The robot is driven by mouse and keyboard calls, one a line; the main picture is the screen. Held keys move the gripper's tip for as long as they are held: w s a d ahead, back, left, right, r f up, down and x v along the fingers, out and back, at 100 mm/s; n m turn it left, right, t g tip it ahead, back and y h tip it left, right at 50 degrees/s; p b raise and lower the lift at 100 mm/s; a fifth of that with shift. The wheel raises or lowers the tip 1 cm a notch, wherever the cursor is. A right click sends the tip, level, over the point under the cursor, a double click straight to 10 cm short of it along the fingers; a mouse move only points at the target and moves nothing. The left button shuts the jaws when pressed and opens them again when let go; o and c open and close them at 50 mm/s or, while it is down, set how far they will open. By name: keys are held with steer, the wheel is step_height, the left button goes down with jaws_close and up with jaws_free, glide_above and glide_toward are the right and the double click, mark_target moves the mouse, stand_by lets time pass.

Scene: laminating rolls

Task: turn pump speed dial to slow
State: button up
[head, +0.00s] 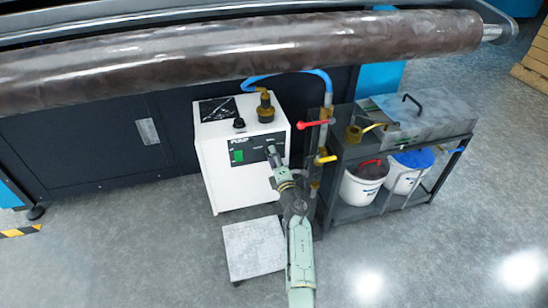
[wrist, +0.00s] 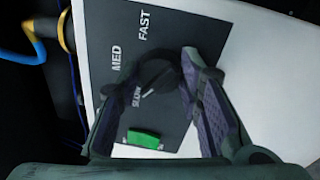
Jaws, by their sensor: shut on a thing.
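The pump (head: 228,190) is a white box with a dark front panel (head: 256,143) and a green switch (head: 238,156). In the wrist view the panel (wrist: 112,42) reads SLOW, MED and FAST beside a black dial (wrist: 156,76). A pale mark on the dial appears to point down-left, towards the word SLOW. My gripper (wrist: 161,72) has its two padded fingers on either side of the dial and is shut on it. In the head view my gripper (head: 274,157) is against the right part of the panel and hides the dial.
A valve with a red handle (head: 313,124) and a yellow handle (head: 326,159) stand just right of the pump. A dark shelf (head: 345,211) holds white buckets (head: 358,190). A large roll (head: 200,56) spans above. A low grey platform (head: 254,247) lies in front.

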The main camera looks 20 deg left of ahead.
steer(key=shift+n, duration=0.7)
steer(key=o, duration=1.2)
steer(key=shift+r, duration=0.1)
